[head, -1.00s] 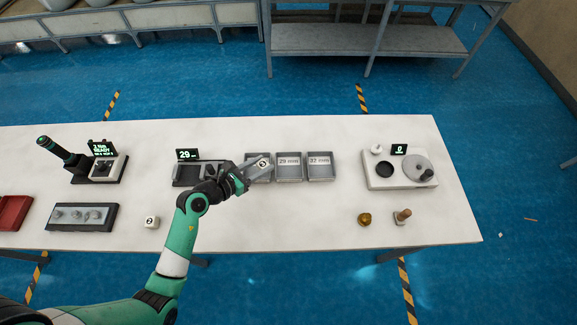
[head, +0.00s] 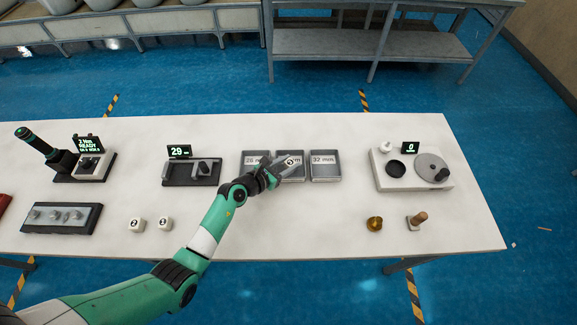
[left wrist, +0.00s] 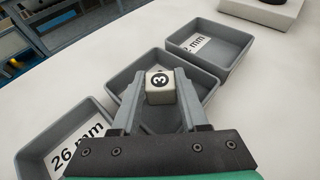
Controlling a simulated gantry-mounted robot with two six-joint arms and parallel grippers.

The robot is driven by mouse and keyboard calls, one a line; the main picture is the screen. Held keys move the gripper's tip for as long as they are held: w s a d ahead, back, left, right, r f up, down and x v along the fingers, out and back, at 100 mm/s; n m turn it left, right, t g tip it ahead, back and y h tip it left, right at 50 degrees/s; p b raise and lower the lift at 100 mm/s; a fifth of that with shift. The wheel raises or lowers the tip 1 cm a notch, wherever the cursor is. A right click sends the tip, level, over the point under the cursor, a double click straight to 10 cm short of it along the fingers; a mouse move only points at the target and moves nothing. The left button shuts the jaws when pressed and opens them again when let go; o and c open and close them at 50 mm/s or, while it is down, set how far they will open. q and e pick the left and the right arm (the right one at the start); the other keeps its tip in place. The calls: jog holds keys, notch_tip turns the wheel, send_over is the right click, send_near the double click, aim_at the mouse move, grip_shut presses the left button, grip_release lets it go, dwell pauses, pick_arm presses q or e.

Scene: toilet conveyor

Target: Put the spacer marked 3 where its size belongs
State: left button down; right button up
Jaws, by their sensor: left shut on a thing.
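The spacer marked 3 is a small white block with a black numbered disc (left wrist: 160,86). My left gripper (head: 288,162) is shut on it, and the wrist view shows it between the two grey fingers. It is over the middle grey tray (head: 297,179), whose label is mostly covered in the head view. It looks held above the tray floor. The tray labelled 26 mm (head: 251,174) is to the left and the tray labelled 32 mm (head: 326,174) to the right. The gauge display (head: 179,151) reads 29. My right gripper is not in view.
Two white spacers (head: 136,224) (head: 165,224) lie on the front left of the table. A dark gauge fixture (head: 180,174) stands left of the trays. A white device with a dial (head: 405,181), a brass piece (head: 375,223) and a wooden-handled stamp (head: 417,221) are at the right.

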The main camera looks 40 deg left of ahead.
pick_arm(q)
jog(key=shift+f, duration=0.1)
jog(key=shift+c, duration=2.1)
grip_release()
jog(key=shift+r, duration=0.35)
jog(key=p+v, duration=0.5)
jog(key=v, duration=0.7)
